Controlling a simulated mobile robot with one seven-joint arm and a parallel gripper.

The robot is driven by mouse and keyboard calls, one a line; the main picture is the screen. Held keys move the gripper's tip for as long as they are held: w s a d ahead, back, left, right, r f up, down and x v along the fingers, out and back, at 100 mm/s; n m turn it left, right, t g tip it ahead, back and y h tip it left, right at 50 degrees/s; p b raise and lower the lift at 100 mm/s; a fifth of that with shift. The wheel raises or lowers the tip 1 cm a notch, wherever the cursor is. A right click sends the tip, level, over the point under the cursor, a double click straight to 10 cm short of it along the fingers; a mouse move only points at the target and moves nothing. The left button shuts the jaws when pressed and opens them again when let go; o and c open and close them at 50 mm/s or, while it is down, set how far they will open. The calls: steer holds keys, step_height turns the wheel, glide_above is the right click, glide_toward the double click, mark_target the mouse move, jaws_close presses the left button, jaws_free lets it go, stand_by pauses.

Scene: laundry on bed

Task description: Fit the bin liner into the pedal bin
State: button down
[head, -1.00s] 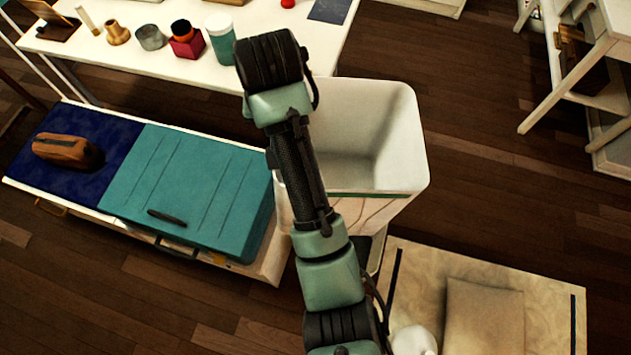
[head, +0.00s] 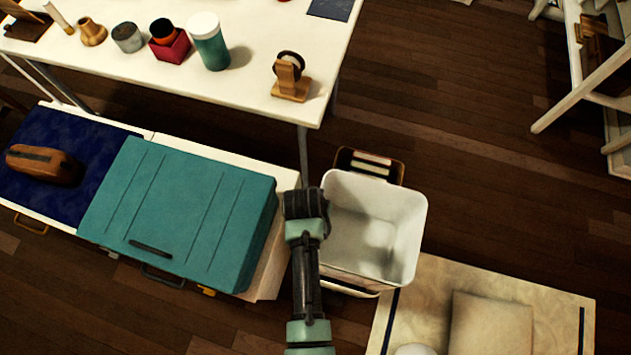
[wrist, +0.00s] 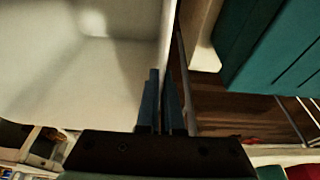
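The bin liner (head: 407,245) is a white, open-topped bucket, roughly upright, right of the teal case in the head view. Its inner wall (wrist: 70,75) fills the upper left of the wrist view. My gripper (wrist: 163,100) has its two blue fingers on either side of the liner's wall and is shut on it. In the head view my arm covers the liner's left edge, and the fingertips are hidden. A pale strip with a dark edge (head: 350,286) shows under the liner's front; it may be part of the pedal bin. I cannot tell how far the liner sits inside it.
A brown-framed thing with pale pieces (head: 370,165) is close behind the liner. A teal case (head: 180,215) lies on the low white unit at left. A white table (head: 250,100) stands behind. A beige mat with a cushion (head: 490,325) lies front right. Open wooden floor is at right.

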steer(key=shift+s+p, duration=0.25)
steer(key=shift+p, duration=0.1)
step_height(320, 180, down, 6)
steer(key=b, duration=0.4)
steer(key=shift+b, duration=0.4)
steer(key=shift+r+p, duration=0.1)
steer(key=shift+p, duration=0.35)
stand_by(1.4)
